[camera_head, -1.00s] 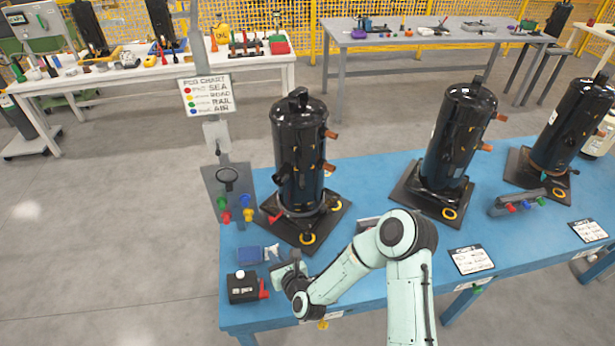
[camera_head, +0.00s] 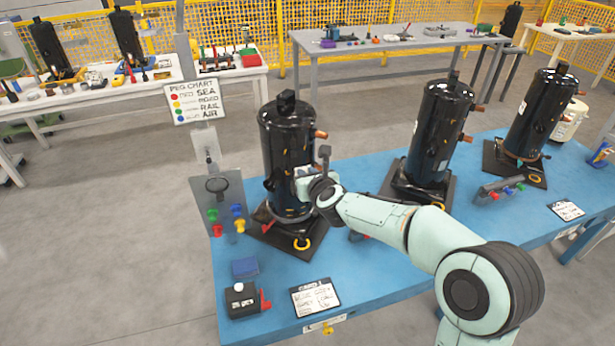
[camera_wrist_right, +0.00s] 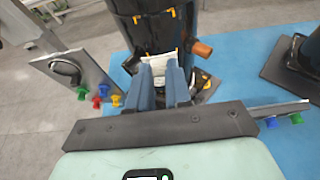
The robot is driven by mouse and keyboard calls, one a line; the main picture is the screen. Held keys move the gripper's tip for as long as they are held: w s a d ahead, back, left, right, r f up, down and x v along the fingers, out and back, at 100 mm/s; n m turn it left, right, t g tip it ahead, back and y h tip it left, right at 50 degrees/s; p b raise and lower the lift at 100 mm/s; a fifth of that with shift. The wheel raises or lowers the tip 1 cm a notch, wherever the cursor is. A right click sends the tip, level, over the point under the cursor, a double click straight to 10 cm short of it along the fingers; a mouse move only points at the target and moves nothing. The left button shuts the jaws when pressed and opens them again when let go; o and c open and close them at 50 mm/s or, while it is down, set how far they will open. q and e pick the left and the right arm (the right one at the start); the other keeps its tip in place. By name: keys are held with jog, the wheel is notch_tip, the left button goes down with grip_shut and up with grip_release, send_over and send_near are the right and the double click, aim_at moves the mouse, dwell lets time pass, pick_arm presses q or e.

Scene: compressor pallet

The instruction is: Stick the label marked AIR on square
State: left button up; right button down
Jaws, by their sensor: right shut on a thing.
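A black compressor (camera_head: 287,135) stands upright on its dark base at the near left of the blue table. My right gripper (camera_head: 302,184) is at its right front side. In the right wrist view, the two blue fingers (camera_wrist_right: 161,76) are shut on a pale label (camera_wrist_right: 160,57), which faces the black compressor wall (camera_wrist_right: 150,36). I cannot read its print or tell whether it touches the wall. Small orange marks (camera_wrist_right: 137,18) show on the wall around this spot. My left gripper is not in view.
A peg chart (camera_head: 208,100) hangs above a tilted plate with coloured pegs (camera_head: 238,211) at the left. A blue pad (camera_head: 245,267), a black box (camera_head: 241,300) and a written card (camera_head: 315,297) lie in front. More compressors (camera_head: 436,130) stand to the right.

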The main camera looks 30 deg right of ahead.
aim_at(295, 155)
dwell(0.3)
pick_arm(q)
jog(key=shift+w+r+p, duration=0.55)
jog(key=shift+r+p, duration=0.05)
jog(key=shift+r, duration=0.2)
pick_arm(e)
jog(key=shift+w+d, duration=0.2)
jog(key=shift+w, duration=0.7)
jog(key=shift+w+d, duration=0.25)
jog(key=shift+w, duration=0.65)
jog(key=shift+w+d, duration=0.2)
jog(key=shift+w, duration=0.7)
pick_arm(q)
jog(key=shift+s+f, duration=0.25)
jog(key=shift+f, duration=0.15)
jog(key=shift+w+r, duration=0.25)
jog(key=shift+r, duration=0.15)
pick_arm(e)
jog(key=shift+w+d, duration=0.15)
jog(key=shift+w, duration=0.5)
jog(key=shift+r, duration=0.1)
jog(key=c, duration=1)
grip_release()
